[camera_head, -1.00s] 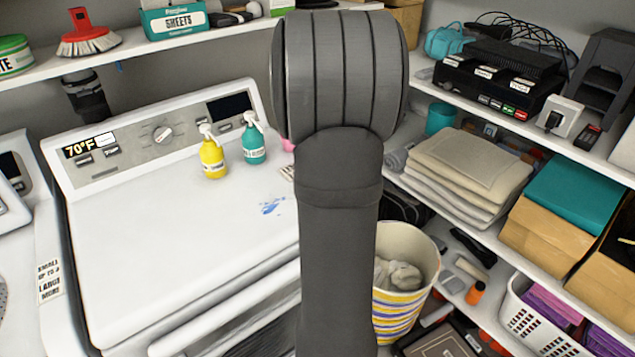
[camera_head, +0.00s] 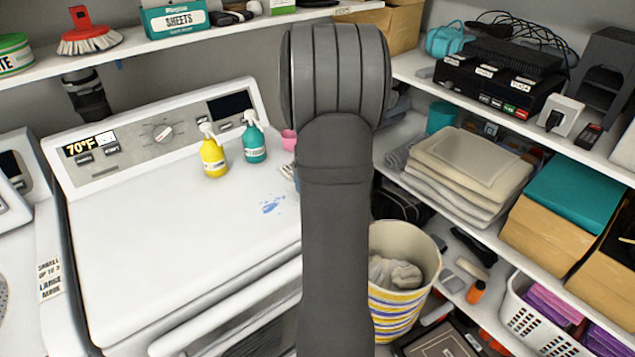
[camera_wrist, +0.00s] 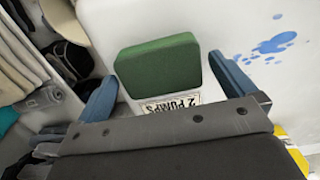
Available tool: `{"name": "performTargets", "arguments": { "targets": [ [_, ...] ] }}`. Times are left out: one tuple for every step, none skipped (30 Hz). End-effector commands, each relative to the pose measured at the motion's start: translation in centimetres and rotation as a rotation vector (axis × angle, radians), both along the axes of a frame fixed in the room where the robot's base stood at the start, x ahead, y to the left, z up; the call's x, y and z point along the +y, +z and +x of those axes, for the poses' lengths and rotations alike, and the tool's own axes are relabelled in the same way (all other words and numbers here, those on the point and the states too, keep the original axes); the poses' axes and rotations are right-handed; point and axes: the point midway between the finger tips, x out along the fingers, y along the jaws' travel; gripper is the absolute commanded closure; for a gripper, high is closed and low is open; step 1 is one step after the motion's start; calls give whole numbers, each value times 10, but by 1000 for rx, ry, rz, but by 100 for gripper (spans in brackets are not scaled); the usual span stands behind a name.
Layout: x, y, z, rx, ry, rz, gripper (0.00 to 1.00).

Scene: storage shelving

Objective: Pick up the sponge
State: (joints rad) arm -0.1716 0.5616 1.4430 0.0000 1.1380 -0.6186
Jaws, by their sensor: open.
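A green sponge (camera_wrist: 158,66) lies on the white appliance top in the wrist view, near the top's edge. It partly covers a label reading "2 PUMPS" (camera_wrist: 170,103). The sponge is ahead of the gap between the fingers, and nothing is held.
Blue spilled liquid (camera_wrist: 272,46) lies beside the sponge. A yellow spray bottle (camera_head: 213,158), a teal spray bottle (camera_head: 254,143) and a pink cup (camera_head: 288,140) stand on the appliance top (camera_head: 170,230). A striped bin (camera_head: 395,315) stands right of it.

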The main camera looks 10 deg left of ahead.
Motion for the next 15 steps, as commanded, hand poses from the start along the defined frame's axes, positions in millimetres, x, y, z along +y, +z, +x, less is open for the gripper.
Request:
{"name": "performTargets", "arguments": {
  "targets": [
    [0, -6, 0, 1, 0, 0, 0],
    [0, -9, 0, 0, 0, 0, 0],
    [0, -11, 0, 0, 0, 0, 0],
    [0, -12, 0, 0, 0, 0, 0],
    [0, -13, 0, -1, 0, 1, 0],
    [0, -13, 0, -1, 0, 0, 0],
    [0, -13, 0, -1, 0, 0, 0],
    [0, -13, 0, -1, 0, 0, 0],
    [0, -13, 0, -1, 1, 0, 0],
    [0, -13, 0, -1, 1, 0, 0],
    [0, -13, 0, -1, 0, 0, 0],
    [0, -13, 0, -1, 0, 0, 8],
    [0, -13, 0, -1, 0, 0, 14],
    [0, -13, 0, -1, 0, 0, 20],
    [0, -13, 0, -1, 0, 0, 28]
  ]
}}
